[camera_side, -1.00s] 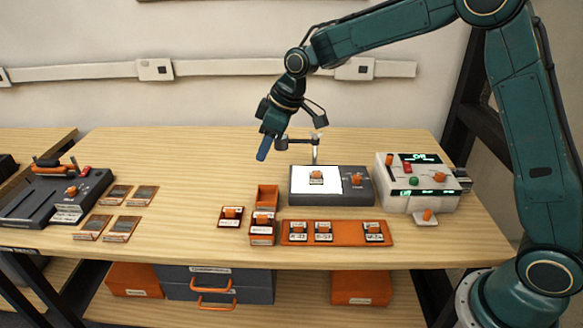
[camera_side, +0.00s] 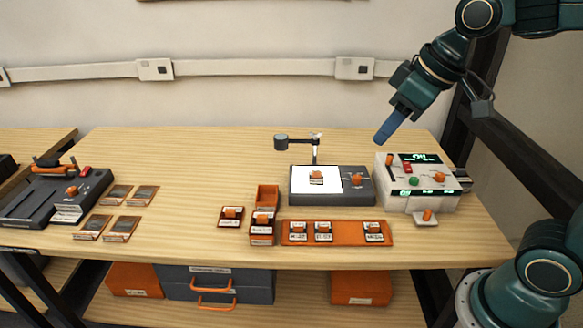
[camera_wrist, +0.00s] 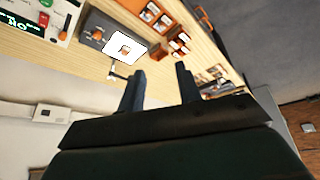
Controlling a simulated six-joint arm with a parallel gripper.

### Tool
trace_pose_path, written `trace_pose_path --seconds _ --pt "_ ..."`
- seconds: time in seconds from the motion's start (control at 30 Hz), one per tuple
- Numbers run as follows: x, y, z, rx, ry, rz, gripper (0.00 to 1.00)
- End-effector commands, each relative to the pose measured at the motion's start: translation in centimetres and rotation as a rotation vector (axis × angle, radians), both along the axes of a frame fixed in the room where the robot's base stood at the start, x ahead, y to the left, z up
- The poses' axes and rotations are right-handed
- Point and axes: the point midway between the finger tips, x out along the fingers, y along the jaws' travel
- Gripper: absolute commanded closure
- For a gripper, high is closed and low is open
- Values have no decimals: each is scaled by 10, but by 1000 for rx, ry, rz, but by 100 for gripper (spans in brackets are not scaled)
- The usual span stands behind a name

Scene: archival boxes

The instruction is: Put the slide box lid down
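My gripper (camera_side: 388,130) hangs in the air above and left of the white console. In the wrist view its two fingers (camera_wrist: 160,88) stand apart with nothing between them. A small dark-red piece with an orange knob and a white label (camera_side: 230,216) sits flat on the table, left of the orange box. I cannot tell for certain whether it is the slide box lid. The open orange box (camera_side: 268,194) stands beside it, with a labelled, orange-knobbed piece (camera_side: 262,232) at its front. The box also shows in the wrist view (camera_wrist: 160,52).
An orange tray (camera_side: 348,234) holds three knobbed slides. A lit panel (camera_side: 300,186) with one slide and a thin post-mounted lens (camera_side: 281,140) stands behind it. The white console (camera_side: 398,202) is at right. A dark device (camera_side: 45,198) and several flat slides are at left.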

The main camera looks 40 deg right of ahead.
Motion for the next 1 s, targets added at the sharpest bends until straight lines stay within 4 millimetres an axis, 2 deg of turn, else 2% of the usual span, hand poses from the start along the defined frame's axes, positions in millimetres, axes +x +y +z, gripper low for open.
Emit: trace_pose_path --seconds 0.03,0.2,0.4,0.6,1.0 --pt "-14 -3 0 3 -8 -21 66" --pt "-56 -11 -6 16 -22 -97 66" --pt "-92 -17 -18 28 -34 -169 66" --pt "-106 -20 -25 35 -38 -197 66" --pt "-107 -20 -25 35 -37 -198 66"
